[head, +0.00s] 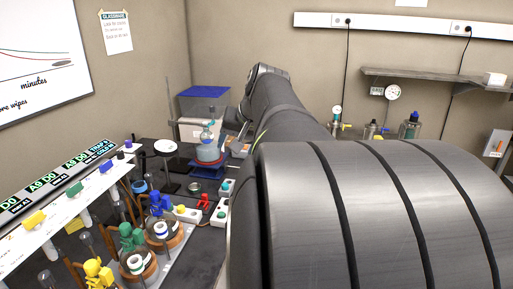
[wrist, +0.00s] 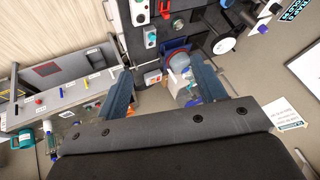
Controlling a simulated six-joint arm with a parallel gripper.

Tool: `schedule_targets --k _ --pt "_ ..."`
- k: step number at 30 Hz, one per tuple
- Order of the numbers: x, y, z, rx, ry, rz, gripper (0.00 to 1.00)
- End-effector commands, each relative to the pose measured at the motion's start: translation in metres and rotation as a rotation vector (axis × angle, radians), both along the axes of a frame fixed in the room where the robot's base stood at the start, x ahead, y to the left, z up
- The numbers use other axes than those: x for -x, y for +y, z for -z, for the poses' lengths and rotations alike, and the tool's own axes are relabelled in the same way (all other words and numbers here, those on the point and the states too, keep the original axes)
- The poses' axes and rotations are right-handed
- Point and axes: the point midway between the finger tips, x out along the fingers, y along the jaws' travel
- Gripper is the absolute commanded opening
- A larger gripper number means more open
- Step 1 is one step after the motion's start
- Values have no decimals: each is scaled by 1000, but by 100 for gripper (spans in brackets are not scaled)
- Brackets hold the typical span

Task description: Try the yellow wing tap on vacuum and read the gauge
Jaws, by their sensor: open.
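Two yellow pieces show at the left in the head view: a yellow tap-like block (head: 34,219) on the long white rail, and a yellow winged piece (head: 97,272) low in front. I cannot tell which is the wing tap. A glass flask (wrist: 182,88) shows beyond the fingers. My arm hides much of the head view's middle.
Green, blue and purple blocks share the white rail (head: 65,208). Blue (head: 160,203), green (head: 130,237) and red (head: 204,201) pieces stand nearby among ring-shaped vessels. A flask (head: 208,148) stands farther back. A panel with coloured levers (wrist: 70,100) shows left in the wrist view.

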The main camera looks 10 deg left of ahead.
Motion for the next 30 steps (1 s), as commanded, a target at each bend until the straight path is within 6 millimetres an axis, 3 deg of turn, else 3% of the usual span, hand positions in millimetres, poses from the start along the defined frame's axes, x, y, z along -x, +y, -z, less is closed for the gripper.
schedule_targets --k 1,8,14,18,24,30 --pt "7 28 -6 19 -7 -82 64" --pt "52 129 -29 105 -41 -414 64" --pt "110 208 -48 177 -82 -696 64" --pt "161 256 -62 224 -119 -889 64" --pt "234 305 -78 280 -173 -1126 64" --pt "276 325 -86 309 -205 -1248 64"
